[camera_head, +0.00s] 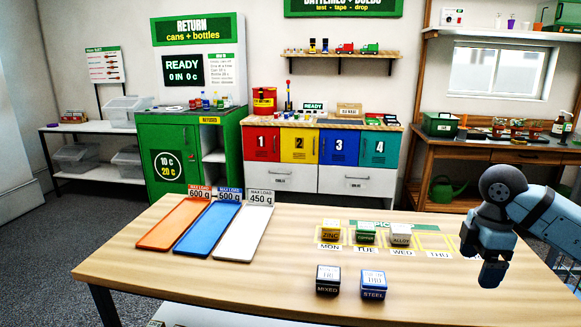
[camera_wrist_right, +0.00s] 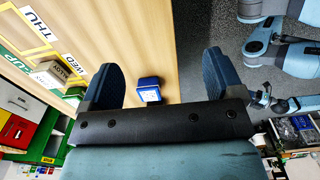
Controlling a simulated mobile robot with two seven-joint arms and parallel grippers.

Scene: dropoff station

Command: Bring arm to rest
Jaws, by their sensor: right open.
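My right gripper (camera_head: 490,272) hangs from the right arm at the right end of the wooden table (camera_head: 300,285), pointing down. In the right wrist view the gripper (camera_wrist_right: 158,68) has its two dark blue fingers wide apart with nothing between the tips. The arm (camera_head: 545,215) reaches in from the right edge. The steel box (camera_head: 373,285), blue with a white top, stands on the table left of the gripper and apart from it; a blue box (camera_wrist_right: 148,90) also shows in the right wrist view.
The mixed box (camera_head: 328,280) stands beside the steel box. Zinc (camera_head: 331,232), green (camera_head: 366,233) and alloy (camera_head: 400,235) boxes stand behind, at MON, TUE and WED. Orange (camera_head: 172,225), blue (camera_head: 208,230) and white (camera_head: 245,233) trays lie at left. The front left tabletop is clear.

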